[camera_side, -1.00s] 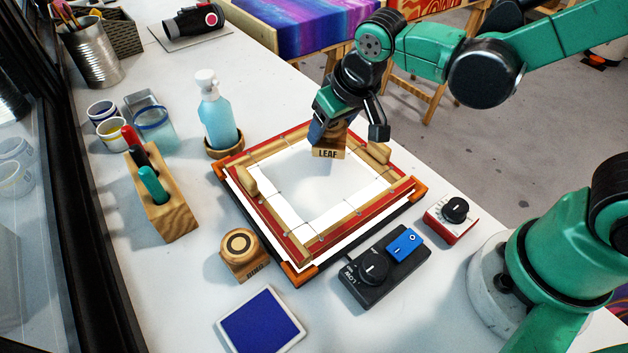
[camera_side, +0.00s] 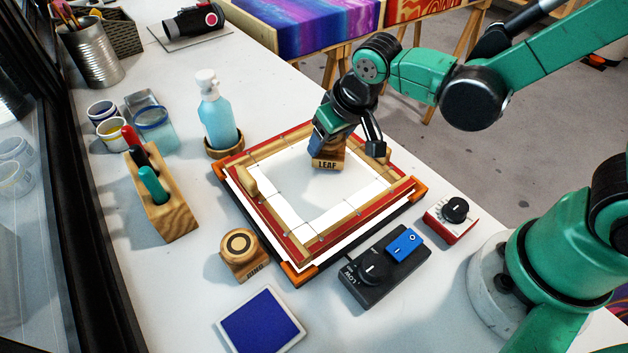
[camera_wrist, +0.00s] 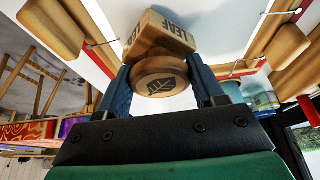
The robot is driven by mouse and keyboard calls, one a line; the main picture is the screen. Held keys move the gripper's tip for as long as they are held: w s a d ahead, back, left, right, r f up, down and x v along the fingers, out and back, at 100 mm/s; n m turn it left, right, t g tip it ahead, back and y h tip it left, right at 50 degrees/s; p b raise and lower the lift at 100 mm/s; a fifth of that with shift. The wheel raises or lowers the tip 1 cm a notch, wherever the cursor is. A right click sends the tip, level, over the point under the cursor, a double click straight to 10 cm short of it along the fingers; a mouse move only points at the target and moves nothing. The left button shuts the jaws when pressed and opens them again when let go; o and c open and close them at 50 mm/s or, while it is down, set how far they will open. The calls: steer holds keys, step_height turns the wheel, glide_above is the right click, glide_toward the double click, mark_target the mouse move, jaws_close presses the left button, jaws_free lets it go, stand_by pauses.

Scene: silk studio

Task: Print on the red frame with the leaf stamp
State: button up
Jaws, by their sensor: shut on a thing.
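The leaf stamp (camera_side: 327,163), a wooden block marked LEAF, is between the fingers of my gripper (camera_side: 345,140), which is shut on it. In the wrist view the stamp's round knob (camera_wrist: 160,77) with a leaf mark sits between the two blue fingers (camera_wrist: 160,92). The red frame (camera_side: 290,245) lies on the table with wooden bars and white fabric (camera_side: 305,190) stretched inside. The stamp is low over the fabric's far part, upright or nearly so; I cannot tell whether its base touches the fabric.
The ring stamp (camera_side: 242,255) and blue ink pad (camera_side: 262,320) are left and in front of the frame. A black control box (camera_side: 372,275) and a red-and-white dial box (camera_side: 452,215) stand at right.

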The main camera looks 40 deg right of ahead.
steer(key=shift+f, duration=0.4)
stand_by(1.1)
steer(key=shift+r, duration=3.55)
steer(key=a+n+y, duration=0.1)
steer(key=a+n, duration=0.1)
steer(key=n, duration=0.1)
steer(key=s+a+f+n+g+y, duration=0.1)
steer(key=a+n, duration=0.1)
steer(key=n, duration=0.1)
steer(key=a+f+n+y, duration=0.1)
steer(key=a+n, duration=0.1)
steer(key=n, duration=0.1)
steer(key=shift+s, duration=0.15)
steer(key=shift+f, duration=2.05)
steer(key=shift+f, duration=0.5)
